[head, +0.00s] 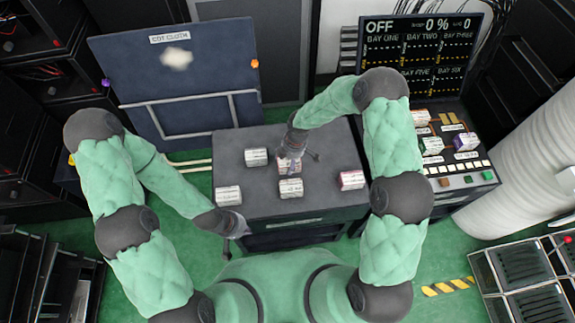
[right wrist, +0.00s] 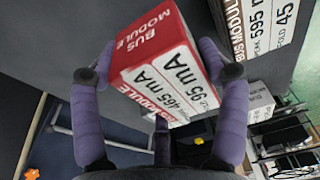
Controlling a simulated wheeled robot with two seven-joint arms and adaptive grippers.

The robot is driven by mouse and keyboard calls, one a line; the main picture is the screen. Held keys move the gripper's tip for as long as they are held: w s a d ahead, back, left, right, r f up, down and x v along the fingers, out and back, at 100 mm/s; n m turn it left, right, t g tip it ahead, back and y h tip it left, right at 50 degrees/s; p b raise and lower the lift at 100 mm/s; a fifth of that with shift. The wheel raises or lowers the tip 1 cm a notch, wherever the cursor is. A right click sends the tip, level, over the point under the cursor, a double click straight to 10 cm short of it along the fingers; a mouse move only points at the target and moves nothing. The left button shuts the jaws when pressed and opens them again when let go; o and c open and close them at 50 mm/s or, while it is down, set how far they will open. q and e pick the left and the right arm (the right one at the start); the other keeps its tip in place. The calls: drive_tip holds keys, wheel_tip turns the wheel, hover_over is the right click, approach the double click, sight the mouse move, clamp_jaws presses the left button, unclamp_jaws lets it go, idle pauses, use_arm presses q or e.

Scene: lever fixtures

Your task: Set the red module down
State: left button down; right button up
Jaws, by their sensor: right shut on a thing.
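The red module (right wrist: 160,58) is a red box with white printed labels reading BUS MODULE. My right gripper (right wrist: 160,75) is shut on it, one purple finger on each side. In the head view my right gripper (head: 290,156) is over the back middle of the dark tabletop (head: 320,147), and the held module (head: 284,168) is partly hidden below it. I cannot tell whether the module touches the tabletop. My left gripper (head: 232,236) hangs empty by the table's front left corner; its finger opening is unclear.
White-labelled modules stand on the tabletop: one at the back left (head: 256,157), one at the front left (head: 228,195), one in front of the held module (head: 291,188), and a red-edged one at the right (head: 351,179). A panel (head: 455,150) with modules and buttons stands right.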

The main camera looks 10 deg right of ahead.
sight(287, 164)
drive_tip(key=shift+w+a+f+b, duration=0.15)
drive_tip(key=shift+f+b, duration=0.15)
drive_tip(key=shift+f, duration=0.65)
drive_tip(key=shift+w+a+f+b, duration=0.1)
drive_tip(key=shift+f+b, duration=0.15)
drive_tip(key=shift+f, duration=0.65)
drive_tip(key=shift+f, duration=0.15)
drive_tip(key=o, duration=1.2)
drive_tip(key=shift+s, duration=0.1)
drive_tip(key=shift+o, duration=0.2)
drive_tip(key=shift+r, duration=0.25)
drive_tip(key=r+p, duration=0.1)
drive_tip(key=r, duration=0.3)
drive_tip(key=d+r+p, duration=0.1)
drive_tip(key=r, duration=0.2)
drive_tip(key=r+p, duration=0.2)
drive_tip(key=r, duration=0.2)
drive_tip(key=shift+d+r, duration=0.35)
drive_tip(key=shift+d, duration=0.05)
